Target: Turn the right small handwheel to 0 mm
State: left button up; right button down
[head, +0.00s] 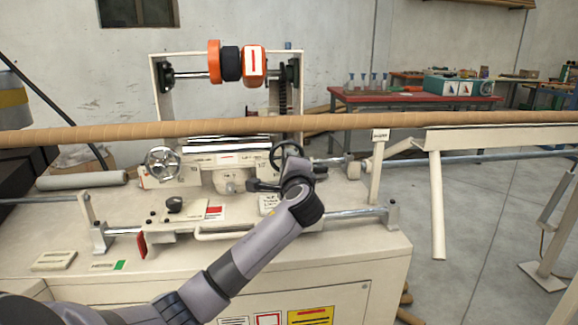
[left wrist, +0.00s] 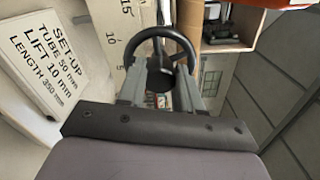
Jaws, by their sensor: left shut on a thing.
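The right small handwheel (head: 287,143) is a black spoked wheel at the right of the winder carriage. In the left wrist view its dark rim (left wrist: 161,32) arches above my fingers. My right gripper is not in view.
A silver handwheel (head: 163,163) sits on the carriage's left side. A long brown tube (head: 400,120) crosses above the machine. A set-up placard (left wrist: 45,60) reads tube 50 mm, lift 10 mm, length 350 mm. A guide rod (head: 345,219) runs along the front.

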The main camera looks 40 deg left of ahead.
pick_arm(q)
jog(key=shift+s+a+r+n, duration=0.1)
jog(key=shift+a+r+n, duration=0.1)
jog(key=shift+n, duration=0.3)
jog(key=o, duration=1)
jog(key=shift+s, duration=0.1)
jog(key=shift+o, duration=0.2)
jog(key=shift+f, duration=0.15)
jog(key=shift+d, duration=0.1)
jog(key=v, duration=0.7)
